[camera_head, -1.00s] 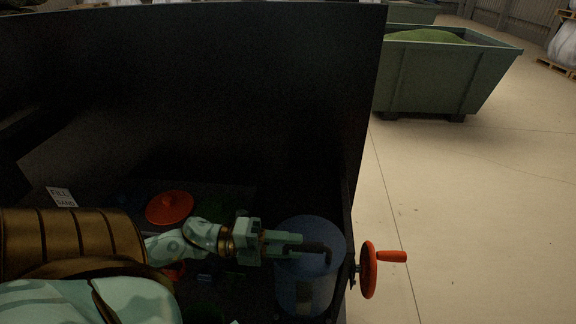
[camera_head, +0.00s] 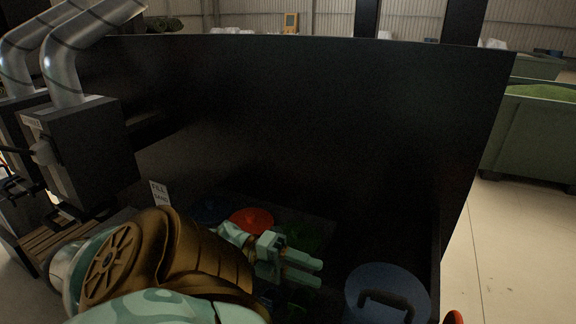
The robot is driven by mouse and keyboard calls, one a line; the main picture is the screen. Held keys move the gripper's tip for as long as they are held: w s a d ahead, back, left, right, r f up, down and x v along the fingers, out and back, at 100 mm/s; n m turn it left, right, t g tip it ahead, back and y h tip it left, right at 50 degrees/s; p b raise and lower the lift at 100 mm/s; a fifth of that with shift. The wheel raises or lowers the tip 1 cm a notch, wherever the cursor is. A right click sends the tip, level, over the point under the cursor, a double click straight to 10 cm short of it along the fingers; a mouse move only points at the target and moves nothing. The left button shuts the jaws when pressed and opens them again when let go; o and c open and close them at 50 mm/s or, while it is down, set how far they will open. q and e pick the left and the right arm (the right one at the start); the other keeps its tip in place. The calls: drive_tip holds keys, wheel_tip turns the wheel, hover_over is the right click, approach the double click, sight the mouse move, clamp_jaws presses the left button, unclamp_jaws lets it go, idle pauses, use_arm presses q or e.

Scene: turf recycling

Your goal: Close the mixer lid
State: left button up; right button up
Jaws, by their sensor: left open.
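A large dark panel (camera_head: 310,120) stands upright behind a dark bin; I cannot tell for sure whether this is the mixer lid. In the bin, at the lower right, is a bluish see-through round container (camera_head: 360,296) with a dark bar handle (camera_head: 386,300) on top. My left gripper (camera_head: 320,273) is open and empty, its two fingers pointing right, to the left of this container and apart from it. A red round piece (camera_head: 251,220) lies behind my left wrist. My left arm hides part of the bin. My right gripper is out of view.
A white label reading FILL SAND (camera_head: 160,192) is at the bin's left. Dark machine boxes with metal pipes (camera_head: 62,70) stand at the left. A green skip (camera_head: 530,135) stands at the right, with clear floor (camera_head: 500,240) before it.

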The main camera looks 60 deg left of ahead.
use_arm(q)
drive_tip(key=shift+b+v, duration=0.4)
drive_tip(key=shift+v, duration=1.95)
